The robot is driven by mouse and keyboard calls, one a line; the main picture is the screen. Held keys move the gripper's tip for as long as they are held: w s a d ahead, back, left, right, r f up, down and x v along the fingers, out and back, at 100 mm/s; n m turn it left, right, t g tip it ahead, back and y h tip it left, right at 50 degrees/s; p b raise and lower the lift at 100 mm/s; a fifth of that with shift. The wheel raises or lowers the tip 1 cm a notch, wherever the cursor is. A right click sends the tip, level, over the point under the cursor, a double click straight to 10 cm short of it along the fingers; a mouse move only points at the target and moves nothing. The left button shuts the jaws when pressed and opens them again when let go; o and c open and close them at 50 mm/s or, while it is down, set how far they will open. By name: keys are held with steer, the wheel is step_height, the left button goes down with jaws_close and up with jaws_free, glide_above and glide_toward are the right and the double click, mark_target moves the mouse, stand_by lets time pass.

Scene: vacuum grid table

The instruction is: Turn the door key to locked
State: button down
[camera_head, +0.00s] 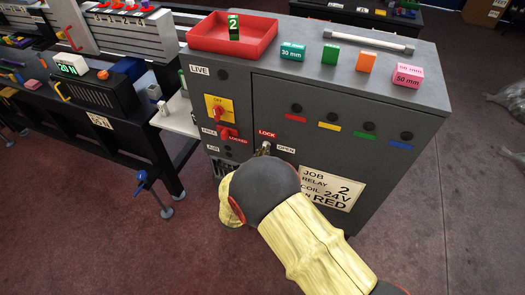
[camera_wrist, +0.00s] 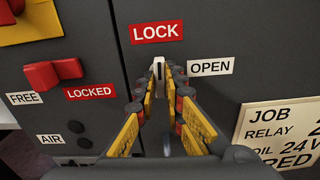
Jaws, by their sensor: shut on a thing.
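The door key (camera_wrist: 158,67) sits in the grey cabinet door, with the red LOCK label (camera_wrist: 157,31) above it and the white OPEN label (camera_wrist: 211,67) to its right. Its visible part looks light and upright, pointing toward LOCK; the rest is hidden between the fingers. My gripper (camera_wrist: 158,80) is shut on the key, with a yellow and dark finger on either side. In the head view my gripper (camera_head: 263,149) is at the door near the LOCK and OPEN labels, and my arm hides the area below it.
A red knob (camera_wrist: 53,73) with FREE and LOCKED labels is left of the door, below a yellow switch panel (camera_head: 219,109). A red tray (camera_head: 205,43) and several coloured blocks stand on the cabinet top. A job sign (camera_head: 331,188) is on the door at lower right.

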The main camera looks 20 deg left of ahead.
steer(key=shift+n, duration=0.4)
steer(key=c, duration=1.9)
jaws_free()
steer(key=shift+s, duration=0.1)
steer(key=s, duration=0.8)
steer(key=s+a, duration=0.1)
steer(key=s, duration=0.2)
steer(key=shift+s, duration=0.4)
steer(key=shift+f, duration=0.1)
